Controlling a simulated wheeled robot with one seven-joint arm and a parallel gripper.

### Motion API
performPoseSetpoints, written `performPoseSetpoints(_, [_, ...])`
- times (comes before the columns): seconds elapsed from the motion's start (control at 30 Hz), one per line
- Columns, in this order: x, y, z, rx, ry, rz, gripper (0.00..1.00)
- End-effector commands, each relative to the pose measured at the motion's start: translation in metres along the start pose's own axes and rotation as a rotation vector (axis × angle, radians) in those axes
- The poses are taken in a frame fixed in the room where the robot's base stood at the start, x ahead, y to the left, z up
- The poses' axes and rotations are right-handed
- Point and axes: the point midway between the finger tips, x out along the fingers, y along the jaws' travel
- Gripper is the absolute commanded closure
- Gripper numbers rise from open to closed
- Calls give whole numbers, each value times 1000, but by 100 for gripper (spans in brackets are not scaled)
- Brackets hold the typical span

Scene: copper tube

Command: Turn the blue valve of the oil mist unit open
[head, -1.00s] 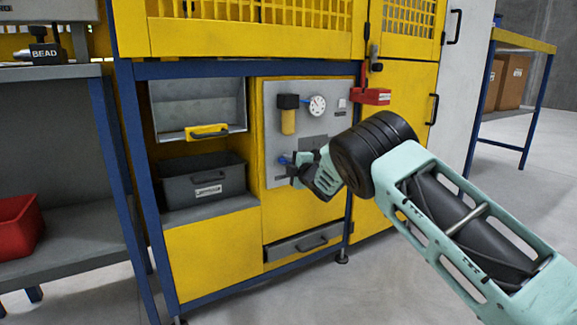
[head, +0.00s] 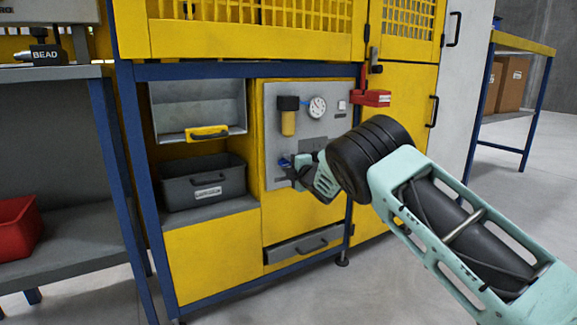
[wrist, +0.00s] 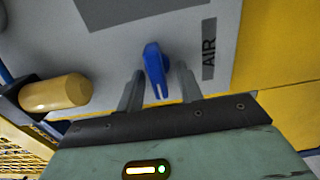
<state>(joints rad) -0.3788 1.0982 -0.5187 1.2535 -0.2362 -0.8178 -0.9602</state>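The blue valve (wrist: 155,68) is a small lever on the grey panel (wrist: 110,45) of the oil mist unit. In the wrist view it lies between the two fingers of my gripper (wrist: 160,85), with a visible gap on each side. My gripper is open, its fingers on either side of the lever. In the head view the blue valve (head: 284,161) shows as a small blue patch at the panel's lower left. My gripper (head: 291,169) is right at it and hides part of it there.
A filter with a yellow bowl (head: 289,122) and a round gauge (head: 317,107) sit above the valve. An AIR label (wrist: 209,48) is beside it. A red bracket (head: 372,97) juts out at the upper right. A dark bin (head: 204,183) stands on the left shelf.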

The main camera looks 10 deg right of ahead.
Motion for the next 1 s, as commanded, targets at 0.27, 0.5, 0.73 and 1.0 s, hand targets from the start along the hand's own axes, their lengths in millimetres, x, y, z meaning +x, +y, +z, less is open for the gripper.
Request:
performPoseSetpoints(0.27, [-2, 2, 0, 1, 0, 2, 64])
performPoseSetpoints(0.5, [-28, 4, 0, 2, -2, -1, 64])
performPoseSetpoints(0.73, [-73, 4, 0, 3, -2, -1, 64])
performPoseSetpoints(1.0, [-131, 3, 1, 2, -2, -2, 64])
